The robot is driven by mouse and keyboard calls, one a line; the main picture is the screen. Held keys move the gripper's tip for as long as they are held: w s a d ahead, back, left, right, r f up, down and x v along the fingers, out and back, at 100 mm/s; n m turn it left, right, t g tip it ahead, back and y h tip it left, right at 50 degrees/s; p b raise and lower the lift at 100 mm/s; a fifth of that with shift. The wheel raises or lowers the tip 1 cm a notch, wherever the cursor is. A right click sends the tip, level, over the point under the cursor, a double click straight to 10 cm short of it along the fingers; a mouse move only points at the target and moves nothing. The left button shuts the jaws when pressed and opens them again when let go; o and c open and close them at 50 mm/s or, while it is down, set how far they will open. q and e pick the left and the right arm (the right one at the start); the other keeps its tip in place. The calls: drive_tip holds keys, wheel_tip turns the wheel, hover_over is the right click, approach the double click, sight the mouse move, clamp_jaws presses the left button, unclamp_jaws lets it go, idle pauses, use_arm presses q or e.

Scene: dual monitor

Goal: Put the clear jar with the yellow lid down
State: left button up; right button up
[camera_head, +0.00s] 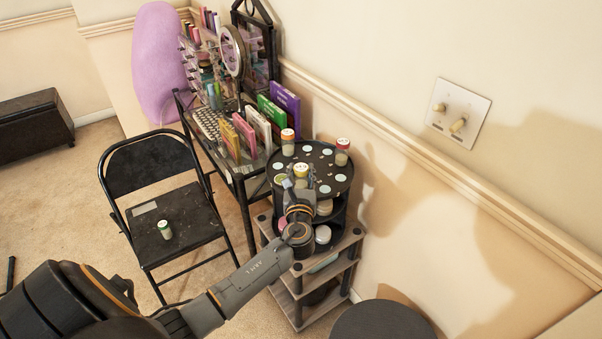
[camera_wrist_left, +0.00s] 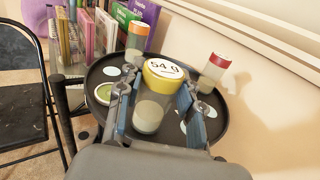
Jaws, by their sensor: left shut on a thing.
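The clear jar with the yellow lid (camera_wrist_left: 152,108) stands upright between the fingers of my left gripper (camera_wrist_left: 154,112), which is shut on it. In the head view the yellow lid (camera_head: 300,170) shows over the near part of the round black top tier (camera_head: 318,160) of a rotating rack. My left gripper (camera_head: 299,200) reaches in from the front left. The jar's base is hidden by the gripper in the head view, and I cannot tell whether it touches the tier. My right gripper is not in view.
On the tier stand an orange-lidded jar (camera_head: 288,142) at the back left and a red-lidded jar (camera_head: 342,152) at the right. Pale round spots mark the tier. A desk with upright books (camera_head: 285,107) is at the left, the wall at the right. A green-lidded jar (camera_head: 165,230) stands on the black chair (camera_head: 150,215).

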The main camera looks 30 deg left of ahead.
use_arm(q)
drive_tip(key=shift+f, duration=0.1)
drive_tip(key=o, duration=1.1)
drive_tip(key=shift+o, duration=0.2)
